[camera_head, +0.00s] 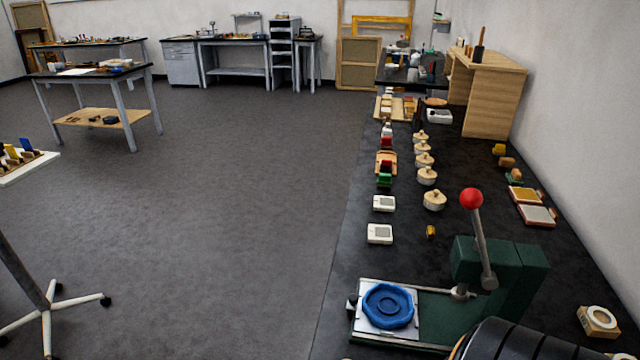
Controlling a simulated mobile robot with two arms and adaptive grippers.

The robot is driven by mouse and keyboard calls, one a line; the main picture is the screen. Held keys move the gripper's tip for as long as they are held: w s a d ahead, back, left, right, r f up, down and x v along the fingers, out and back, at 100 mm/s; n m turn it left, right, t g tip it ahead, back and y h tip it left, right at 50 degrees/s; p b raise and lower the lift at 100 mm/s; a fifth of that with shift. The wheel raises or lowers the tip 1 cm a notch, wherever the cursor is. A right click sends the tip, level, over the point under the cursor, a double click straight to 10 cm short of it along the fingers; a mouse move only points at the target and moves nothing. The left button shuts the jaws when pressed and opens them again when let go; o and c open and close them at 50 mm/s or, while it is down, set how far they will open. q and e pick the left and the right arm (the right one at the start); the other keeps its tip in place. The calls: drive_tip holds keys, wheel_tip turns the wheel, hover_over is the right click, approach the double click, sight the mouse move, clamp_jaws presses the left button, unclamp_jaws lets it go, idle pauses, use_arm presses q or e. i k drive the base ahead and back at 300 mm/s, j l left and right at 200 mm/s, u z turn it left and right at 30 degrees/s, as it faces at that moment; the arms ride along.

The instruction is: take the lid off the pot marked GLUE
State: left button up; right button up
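Several small cream pots with wooden lids and knobs stand in a row on the dark bench (400,255). The nearest pot (434,201) is followed by another pot (427,176) and more behind it, up to the farthest pot (420,137). All of them appear to have their lids on. They are too small to read any marking, so I cannot tell which one is marked GLUE. Neither of my grippers is in view.
A green press (500,272) with a red-knobbed lever and a blue disc (388,305) stands at the near end. White boxes (380,234) line the left edge; framed pads (537,215) lie at right. A wooden cabinet (490,95) stands behind. Open floor lies left.

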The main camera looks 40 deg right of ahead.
sight(434, 197)
drive_tip(key=j+u, duration=0.15)
drive_tip(key=u, duration=0.2)
drive_tip(key=i+j+u, duration=0.15)
drive_tip(key=u, duration=0.25)
drive_tip(key=i+j+u, duration=0.1)
drive_tip(key=u, duration=0.25)
drive_tip(key=i+z, duration=0.25)
drive_tip(key=i, duration=0.15)
drive_tip(key=i+j+z, duration=0.2)
drive_tip(key=i, duration=0.15)
drive_tip(key=i+l+z, duration=0.25)
drive_tip(key=z, duration=0.15)
drive_tip(key=i+l+z, duration=0.15)
drive_tip(key=i+z, duration=0.15)
drive_tip(key=z, duration=0.15)
drive_tip(key=i+z, duration=0.6)
drive_tip(key=z, duration=0.2)
drive_tip(key=i+j+z, duration=0.1)
drive_tip(key=i+z, duration=0.2)
drive_tip(key=z, duration=0.15)
drive_tip(key=i+l+z, duration=0.1)
drive_tip(key=i+z, duration=0.25)
drive_tip(key=i, duration=0.15)
drive_tip(key=i+z, duration=0.4)
drive_tip(key=i+j+z, duration=0.35)
drive_tip(key=i, duration=0.15)
